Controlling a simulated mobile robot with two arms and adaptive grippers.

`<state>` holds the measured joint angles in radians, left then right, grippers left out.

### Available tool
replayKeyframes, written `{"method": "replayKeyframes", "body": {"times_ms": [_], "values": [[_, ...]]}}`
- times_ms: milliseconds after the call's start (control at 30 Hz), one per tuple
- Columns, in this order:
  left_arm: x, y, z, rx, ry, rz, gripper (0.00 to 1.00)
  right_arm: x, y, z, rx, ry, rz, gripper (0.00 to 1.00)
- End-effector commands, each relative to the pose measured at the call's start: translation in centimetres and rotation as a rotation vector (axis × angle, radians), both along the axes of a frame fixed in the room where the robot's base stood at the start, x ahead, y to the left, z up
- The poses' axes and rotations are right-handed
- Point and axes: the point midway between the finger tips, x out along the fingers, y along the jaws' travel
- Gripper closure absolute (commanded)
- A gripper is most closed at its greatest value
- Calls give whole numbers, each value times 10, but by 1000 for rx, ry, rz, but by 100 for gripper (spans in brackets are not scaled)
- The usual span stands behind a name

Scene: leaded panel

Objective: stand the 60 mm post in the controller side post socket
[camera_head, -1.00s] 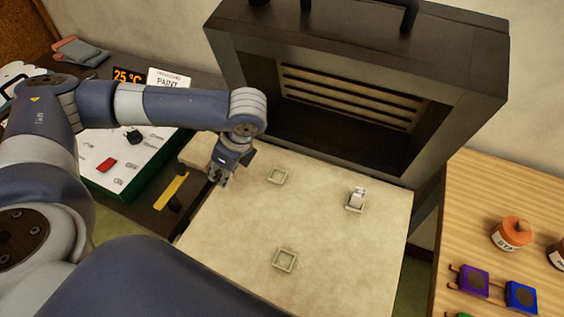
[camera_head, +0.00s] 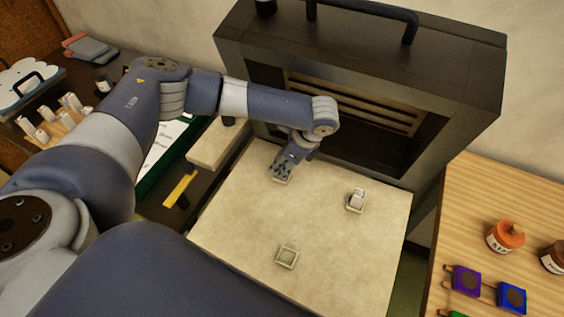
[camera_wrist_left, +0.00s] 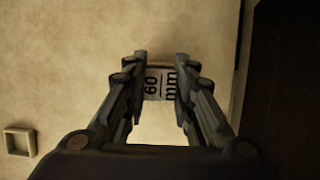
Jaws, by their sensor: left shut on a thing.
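My left gripper (camera_head: 281,170) is shut on the 60 mm post (camera_wrist_left: 160,86), whose printed label shows between the fingers in the left wrist view. In the head view the fingers hide the post. The gripper is right over the back-left square socket (camera_head: 281,181) on the pale slab, on the side toward the controller. Whether the post is inside the socket or just above it, I cannot tell. Another post (camera_head: 357,195) stands in the right socket. The front socket (camera_head: 287,257) is empty. My right gripper is not in view.
A dark kiln (camera_head: 350,120) with an open front stands behind the pale slab (camera_head: 335,230). A rack of white posts (camera_head: 62,118) is at the far left. A yellow-handled tool (camera_head: 181,188) lies left of the slab. Jars (camera_head: 506,237) and coloured blocks are on the right-hand table.

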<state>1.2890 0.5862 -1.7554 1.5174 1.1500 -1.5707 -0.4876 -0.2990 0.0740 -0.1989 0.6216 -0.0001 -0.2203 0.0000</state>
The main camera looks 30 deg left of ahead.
Motion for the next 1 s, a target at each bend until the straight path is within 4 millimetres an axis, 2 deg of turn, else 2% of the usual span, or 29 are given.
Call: {"method": "replayKeyframes", "body": {"times_ms": [433, 467, 500, 533, 900, 1000], "values": [[0, 0, -10, 0, -1, 0, 100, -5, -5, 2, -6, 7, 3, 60], [0, 0, -9, 0, -2, 0, 69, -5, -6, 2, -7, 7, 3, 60], [0, 0, -9, 0, -2, 0, 60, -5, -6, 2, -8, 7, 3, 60], [0, 0, -9, 0, -2, 0, 55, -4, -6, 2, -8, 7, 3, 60], [0, 0, -7, -1, -2, -1, 55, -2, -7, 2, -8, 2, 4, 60], [1, -4, -1, -3, -3, -1, 55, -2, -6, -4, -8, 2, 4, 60]]}}
